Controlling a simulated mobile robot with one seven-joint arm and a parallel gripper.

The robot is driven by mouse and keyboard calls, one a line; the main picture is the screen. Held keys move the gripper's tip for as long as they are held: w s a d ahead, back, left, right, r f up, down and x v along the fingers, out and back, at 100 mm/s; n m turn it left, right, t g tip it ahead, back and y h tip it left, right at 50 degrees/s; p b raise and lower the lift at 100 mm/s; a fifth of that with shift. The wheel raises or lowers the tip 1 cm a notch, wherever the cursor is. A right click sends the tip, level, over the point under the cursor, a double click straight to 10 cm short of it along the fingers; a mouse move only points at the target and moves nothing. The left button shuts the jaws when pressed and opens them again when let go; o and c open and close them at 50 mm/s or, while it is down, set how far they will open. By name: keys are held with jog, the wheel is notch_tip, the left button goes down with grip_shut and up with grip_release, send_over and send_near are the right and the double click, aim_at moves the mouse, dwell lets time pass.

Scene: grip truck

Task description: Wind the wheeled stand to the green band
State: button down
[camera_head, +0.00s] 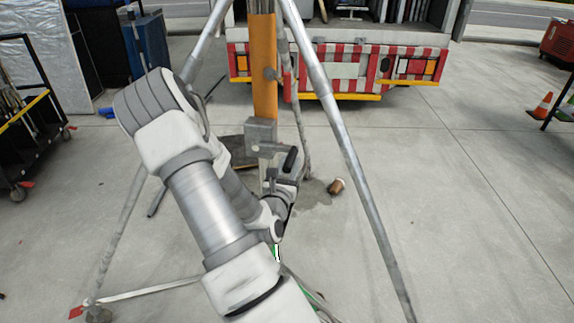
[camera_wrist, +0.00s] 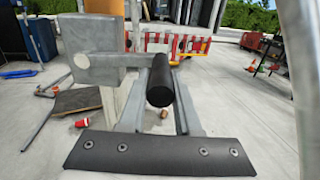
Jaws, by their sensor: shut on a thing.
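The wheeled stand has an orange column (camera_head: 263,65) and grey tubular legs (camera_head: 350,165). A grey crank housing (camera_head: 261,134) is fixed low on the column and shows large at the left of the wrist view (camera_wrist: 97,70). A crank arm runs from it to a black handle (camera_head: 291,158). In the wrist view the black handle (camera_wrist: 160,82) lies between the two grey fingers. My gripper (camera_head: 287,174) is shut on this handle, and its fingers also show in the wrist view (camera_wrist: 159,98). I cannot make out a green band on the visible column.
A truck rear with red and white panels (camera_head: 345,70) stands behind the stand. A small brown object (camera_head: 336,186) lies on the concrete right of the handle. A black cart (camera_head: 25,120) is at left, an orange cone (camera_head: 543,105) at right.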

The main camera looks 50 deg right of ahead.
jog(key=shift+s+d+r+p, duration=0.15)
jog(key=shift+r+p, duration=0.15)
jog(key=shift+r, duration=0.3)
jog(key=shift+s+d+r+p, duration=0.15)
jog(key=shift+r+p, duration=0.1)
jog(key=shift+r, duration=0.35)
jog(key=r+p, duration=0.2)
jog(key=r, duration=0.1)
jog(key=w+r+p, duration=0.1)
jog(key=p, duration=0.1)
jog(key=shift+a+r, duration=0.2)
jog(key=shift+a, duration=0.15)
jog(key=w, duration=0.1)
jog(key=w+a+p, duration=0.1)
jog(key=w+a+r, duration=0.1)
jog(key=shift+w+r+p, duration=0.1)
jog(key=shift+w+p, duration=0.15)
jog(key=shift+p, duration=0.15)
jog(key=shift+c, duration=2)
grip_release()
jog(key=shift+r, duration=0.1)
jog(key=v, duration=1)
